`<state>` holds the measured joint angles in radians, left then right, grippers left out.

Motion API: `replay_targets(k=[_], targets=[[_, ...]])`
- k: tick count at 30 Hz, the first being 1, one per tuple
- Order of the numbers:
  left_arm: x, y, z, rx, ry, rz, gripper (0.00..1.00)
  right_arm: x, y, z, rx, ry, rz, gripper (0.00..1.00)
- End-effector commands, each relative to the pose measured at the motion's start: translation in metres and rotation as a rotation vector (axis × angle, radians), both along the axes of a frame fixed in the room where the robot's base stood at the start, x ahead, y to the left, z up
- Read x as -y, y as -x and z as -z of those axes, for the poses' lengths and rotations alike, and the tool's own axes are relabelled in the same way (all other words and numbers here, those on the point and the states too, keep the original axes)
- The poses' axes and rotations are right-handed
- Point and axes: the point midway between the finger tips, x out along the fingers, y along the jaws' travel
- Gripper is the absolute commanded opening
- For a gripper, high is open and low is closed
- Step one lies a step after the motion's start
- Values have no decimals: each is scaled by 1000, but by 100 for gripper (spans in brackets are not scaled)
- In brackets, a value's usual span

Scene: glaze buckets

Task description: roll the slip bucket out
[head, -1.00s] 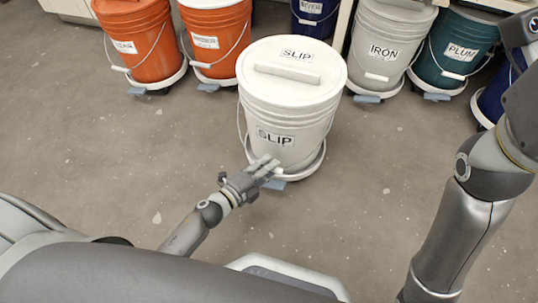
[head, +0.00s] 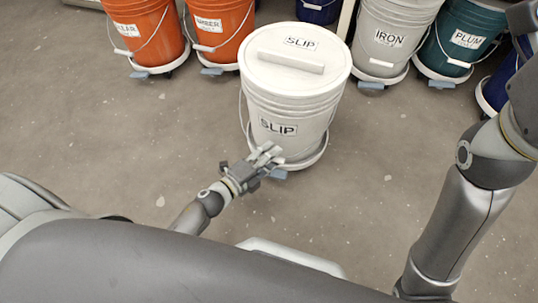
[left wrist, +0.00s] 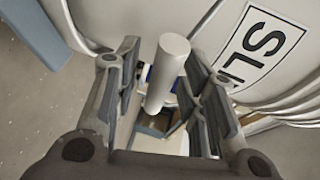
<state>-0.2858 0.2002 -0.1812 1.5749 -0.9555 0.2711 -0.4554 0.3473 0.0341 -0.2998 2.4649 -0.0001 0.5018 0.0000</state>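The white slip bucket (head: 300,98) stands upright in the middle of the head view, lid on, on a white wheeled dolly (head: 313,161) with a blue caster part (head: 278,174). Its wire bail hangs down the near side. My left gripper (head: 267,156) is low at the bucket's near left side. In the left wrist view its fingers (left wrist: 165,90) stand apart on either side of the bail's white grip (left wrist: 168,65), with a gap visible on the left. The bucket wall (left wrist: 200,20) is just beyond. My right arm shows at the right; its gripper is out of view.
Behind stand two orange buckets (head: 147,32) at left, a dark blue one (head: 318,8), a light grey iron bucket (head: 392,35), a teal plum bucket (head: 460,45) and another blue one at right. Bare concrete floor (head: 100,140) lies open left and in front.

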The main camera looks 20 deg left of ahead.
Motion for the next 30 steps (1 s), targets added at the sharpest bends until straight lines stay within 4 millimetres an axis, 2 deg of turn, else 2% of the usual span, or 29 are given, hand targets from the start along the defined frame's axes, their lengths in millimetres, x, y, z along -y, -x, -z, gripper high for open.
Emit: replay_targets(k=[8,21,25,30], targets=[[-4,9,-2,0,0,0,38,1,1,0,0,-4,-1,40],[-38,84,-16,-3,0,0,38,0,1,0,1,-1,0,40],[-45,98,-19,-2,-1,-1,38,0,1,0,2,-1,0,40],[-49,107,-22,0,0,0,38,0,1,0,2,-1,0,40]])
